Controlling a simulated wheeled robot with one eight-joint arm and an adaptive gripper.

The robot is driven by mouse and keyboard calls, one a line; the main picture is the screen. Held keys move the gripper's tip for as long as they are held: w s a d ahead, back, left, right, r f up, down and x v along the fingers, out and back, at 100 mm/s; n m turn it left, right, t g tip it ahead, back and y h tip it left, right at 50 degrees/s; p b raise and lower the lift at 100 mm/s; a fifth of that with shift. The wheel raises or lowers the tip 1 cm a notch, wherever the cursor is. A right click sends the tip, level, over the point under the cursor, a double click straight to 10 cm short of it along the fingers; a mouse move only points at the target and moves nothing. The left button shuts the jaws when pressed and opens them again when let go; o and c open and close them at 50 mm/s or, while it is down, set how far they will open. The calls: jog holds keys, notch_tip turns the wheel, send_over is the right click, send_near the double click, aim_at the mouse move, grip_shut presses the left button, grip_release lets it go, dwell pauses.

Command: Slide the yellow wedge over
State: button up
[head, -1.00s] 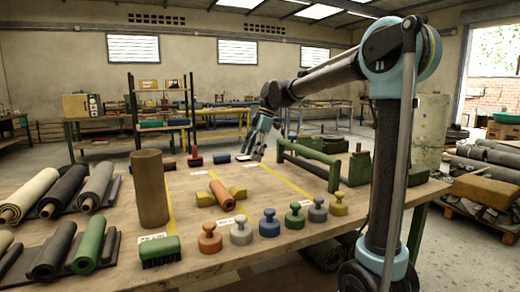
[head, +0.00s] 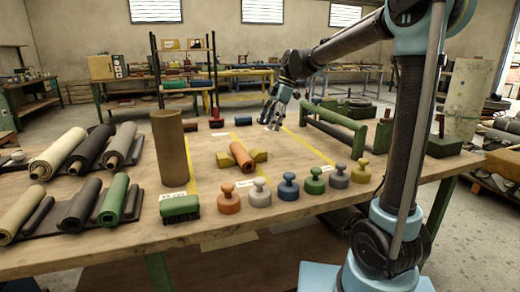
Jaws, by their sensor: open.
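A yellow wedge (head: 224,159) shows at the left end of an orange roll (head: 241,155) in the middle of the table. A second yellow wedge (head: 260,156) shows at the roll's right side. The roll lies across them and hides what is between, so I cannot tell if the two pieces join. My gripper (head: 270,124) is open and empty. It hangs beyond and to the right of the wedges, over the far part of the table, apart from them.
A tall brown cylinder (head: 169,148) stands left of the wedges. A green brush (head: 180,208) and several knobbed weights (head: 289,186) line the front edge. A green frame (head: 334,127) stands to the right. Sheet rolls (head: 63,152) lie at the left.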

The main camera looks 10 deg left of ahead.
aim_at(259, 150)
jog(key=x, duration=1.3)
jog(key=shift+s+f, duration=0.1)
jog(key=shift+f, duration=0.1)
jog(key=c, duration=1.2)
